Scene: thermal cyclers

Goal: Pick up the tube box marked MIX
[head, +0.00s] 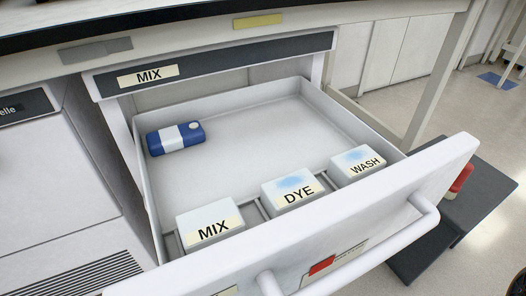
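The tube box marked MIX (209,222) is a white box with a cream label. It sits at the front left inside an open drawer (260,112), close behind the drawer's front panel. The box marked DYE (291,189), with a blue patch on its lid, sits to its right. The box marked WASH (357,164), also with a blue patch, sits farther right. A separate MIX label (148,75) is on the dark strip above the drawer. My gripper is not in view.
A blue and white object (175,138) lies at the drawer's back left. The drawer's middle is clear. The front panel has a white bar handle (385,243). The countertop edge (160,15) overhangs the back. A dark grey platform (480,200) stands at the right.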

